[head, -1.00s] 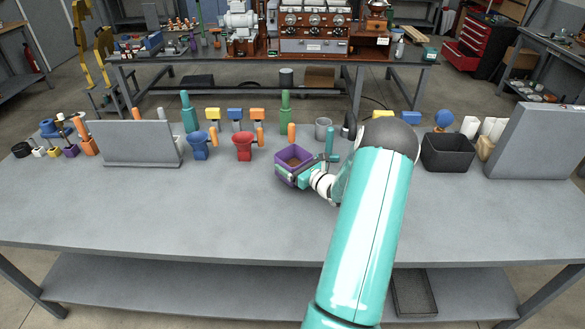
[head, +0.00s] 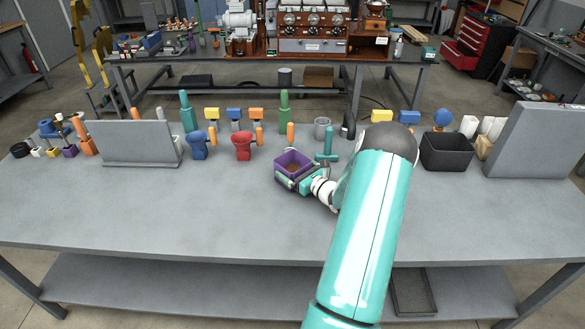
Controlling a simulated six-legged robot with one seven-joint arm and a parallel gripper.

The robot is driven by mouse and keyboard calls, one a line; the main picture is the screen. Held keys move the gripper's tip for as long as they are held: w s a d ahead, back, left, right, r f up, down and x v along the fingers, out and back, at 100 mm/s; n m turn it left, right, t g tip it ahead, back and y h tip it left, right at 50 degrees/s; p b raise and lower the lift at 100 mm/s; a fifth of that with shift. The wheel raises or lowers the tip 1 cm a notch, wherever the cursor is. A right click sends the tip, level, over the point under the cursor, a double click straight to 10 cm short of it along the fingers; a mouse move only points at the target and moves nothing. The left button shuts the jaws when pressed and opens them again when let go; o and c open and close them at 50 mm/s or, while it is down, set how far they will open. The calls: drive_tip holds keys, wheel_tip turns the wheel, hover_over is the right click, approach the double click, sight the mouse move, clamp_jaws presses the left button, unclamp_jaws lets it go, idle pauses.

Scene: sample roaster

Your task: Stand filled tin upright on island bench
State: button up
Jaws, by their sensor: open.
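The filled tin (head: 293,158) is a purple, square, open-topped box with brown contents. It is upright, or very nearly so, at the middle of the island bench (head: 200,215). My gripper (head: 296,176) is open and low at the tin, coming from the right and front. Its dark and teal fingers lie close around the tin's lower part and hide much of its near side. I cannot tell whether the fingers touch the tin, or whether its base rests flat on the bench.
Behind the tin stand a red holder (head: 243,146), a blue holder (head: 198,147), a grey cup (head: 322,128) and a teal tool (head: 327,145). A black bin (head: 446,153) stands to the right, a grey panel (head: 138,143) to the left. The bench front is clear.

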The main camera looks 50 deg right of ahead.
drive_tip(key=s, duration=0.7)
drive_tip(key=s+a, duration=0.1)
drive_tip(key=s, duration=0.2)
drive_tip(key=shift+s+a, duration=0.1)
drive_tip(key=shift+s, duration=0.3)
drive_tip(key=shift+s, duration=0.1)
